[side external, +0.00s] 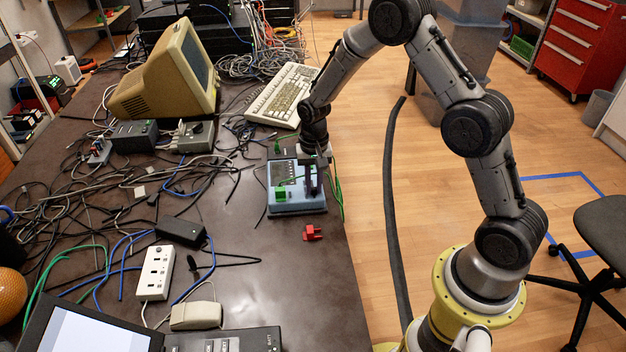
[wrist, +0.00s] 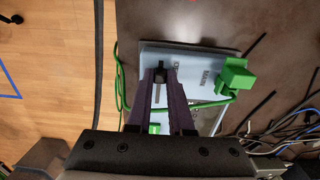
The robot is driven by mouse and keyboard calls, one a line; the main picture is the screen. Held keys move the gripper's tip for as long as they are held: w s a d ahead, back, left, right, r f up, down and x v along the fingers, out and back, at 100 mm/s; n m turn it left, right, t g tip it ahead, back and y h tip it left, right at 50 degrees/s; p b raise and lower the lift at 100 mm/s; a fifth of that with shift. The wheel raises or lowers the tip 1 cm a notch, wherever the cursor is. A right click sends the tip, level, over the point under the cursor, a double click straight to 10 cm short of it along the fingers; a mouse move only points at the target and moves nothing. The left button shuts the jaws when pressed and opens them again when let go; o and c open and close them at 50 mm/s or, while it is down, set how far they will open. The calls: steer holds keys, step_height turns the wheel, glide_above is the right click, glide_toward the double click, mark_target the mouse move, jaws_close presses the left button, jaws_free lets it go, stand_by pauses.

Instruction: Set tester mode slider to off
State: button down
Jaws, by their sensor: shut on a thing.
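The tester (side external: 297,208) is a light-blue box with a dark panel, lying near the table's right edge. It also shows in the wrist view (wrist: 190,58). My gripper (side external: 313,193) points down over its right part. In the wrist view my gripper (wrist: 160,76) is shut on the small black slider knob (wrist: 160,72). The knob sits at one end of a narrow slot (wrist: 157,93), which runs back between my fingers. The label lettering near the knob is partly hidden, so I cannot read the slider's setting.
A green plug (side external: 281,194) sits on the tester, with a green cable beside it. A red connector (side external: 313,233) lies just in front. A keyboard (side external: 283,95) lies behind. Tangled cables cover the table to the left. A black adapter (side external: 181,232) and white power strip (side external: 156,272) lie front left.

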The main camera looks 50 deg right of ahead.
mark_target(314, 197)
steer(key=shift+s+a+r, duration=0.1)
steer(key=shift+s+a, duration=0.25)
steer(key=shift+a, duration=0.05)
steer(key=c, duration=0.8)
jaws_free()
step_height(314, 197, up, 14)
